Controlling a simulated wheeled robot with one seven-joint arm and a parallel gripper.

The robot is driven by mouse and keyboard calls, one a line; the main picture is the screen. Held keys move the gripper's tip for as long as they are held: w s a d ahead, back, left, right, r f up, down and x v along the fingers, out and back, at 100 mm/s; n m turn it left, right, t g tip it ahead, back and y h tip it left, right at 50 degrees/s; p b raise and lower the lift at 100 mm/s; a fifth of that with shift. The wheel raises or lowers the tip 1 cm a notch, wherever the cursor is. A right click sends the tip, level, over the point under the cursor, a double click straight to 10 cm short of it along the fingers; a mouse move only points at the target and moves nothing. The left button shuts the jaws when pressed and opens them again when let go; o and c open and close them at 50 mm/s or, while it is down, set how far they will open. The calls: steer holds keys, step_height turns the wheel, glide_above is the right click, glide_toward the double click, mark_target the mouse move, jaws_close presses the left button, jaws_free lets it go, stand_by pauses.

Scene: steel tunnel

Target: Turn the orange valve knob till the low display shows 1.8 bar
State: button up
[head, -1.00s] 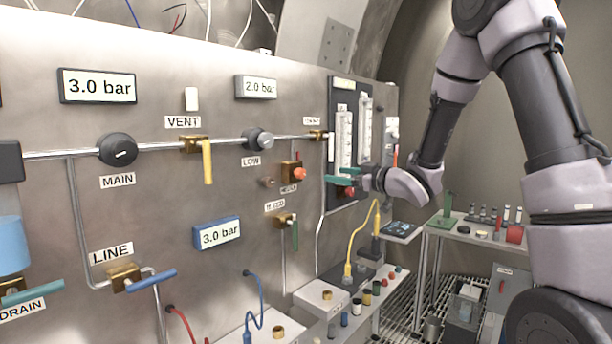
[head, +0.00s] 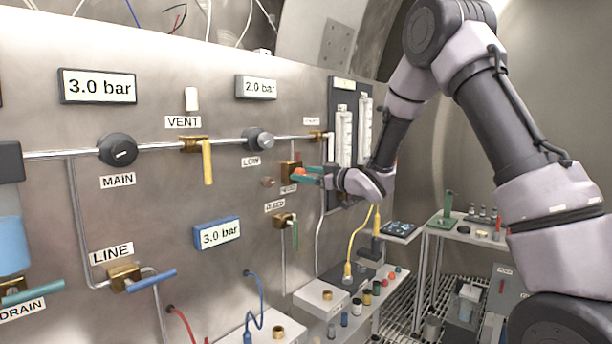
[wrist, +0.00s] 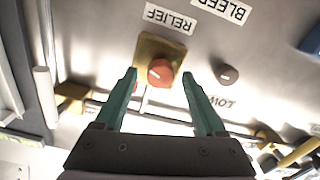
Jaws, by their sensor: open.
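The orange valve knob (head: 299,171) sits on a brass block on the steel panel, right of the LOW regulator. In the wrist view the knob (wrist: 160,72) shows round and red-orange on its brass plate, beside a RELIEF label. The low display (head: 257,88) above the LOW regulator reads 2.0 bar. My gripper (head: 308,174) is at the knob, its teal fingers partly covering it. In the wrist view my gripper (wrist: 159,76) is open, one finger either side of the knob with gaps on both sides. I cannot tell how deep the fingertips reach.
The grey LOW regulator (head: 258,139) and the BLEED valve's green handle (head: 295,234) are near the knob. Flow tubes (head: 344,135) stand on a dark panel behind my wrist. Other displays (head: 97,86) and (head: 217,234) read 3.0 bar. A bench with connectors lies below.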

jaws_close()
steer(key=shift+n, duration=0.3)
steer(key=n, duration=0.3)
steer(key=shift+n, duration=2.1)
steer(key=shift+f, duration=0.1)
jaws_free()
